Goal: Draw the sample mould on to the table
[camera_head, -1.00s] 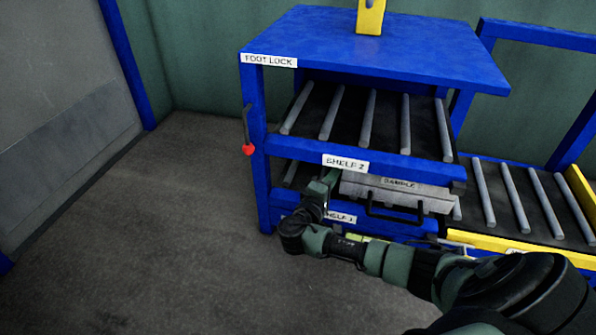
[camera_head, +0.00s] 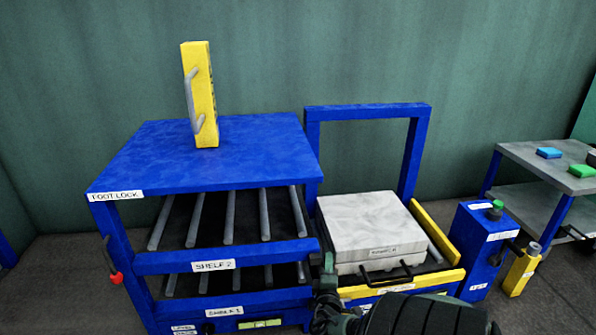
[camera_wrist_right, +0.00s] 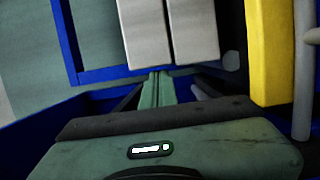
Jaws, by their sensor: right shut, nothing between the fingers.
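The sample mould (camera_head: 366,226) is a pale grey, two-part block with a black handle (camera_head: 386,275) and a small label too blurred to read. In the head view it rests on the roller table (camera_head: 452,282), right of the shelf rack. My right gripper (camera_head: 327,264) is at the mould's front left side, shut and empty; I cannot tell if it touches. In the right wrist view the closed fingers (camera_wrist_right: 155,88) point toward the mould's two pale halves (camera_wrist_right: 168,30). My left gripper is not in view.
The blue rack has an empty Shelf 2 (camera_head: 228,265) and a visibly clear Shelf 1. A yellow block with a handle (camera_head: 199,95) stands on top. A blue frame (camera_head: 368,112) rises behind the table; a yellow rail (camera_head: 436,232) bounds its right. A blue pedestal (camera_head: 484,248) stands further right.

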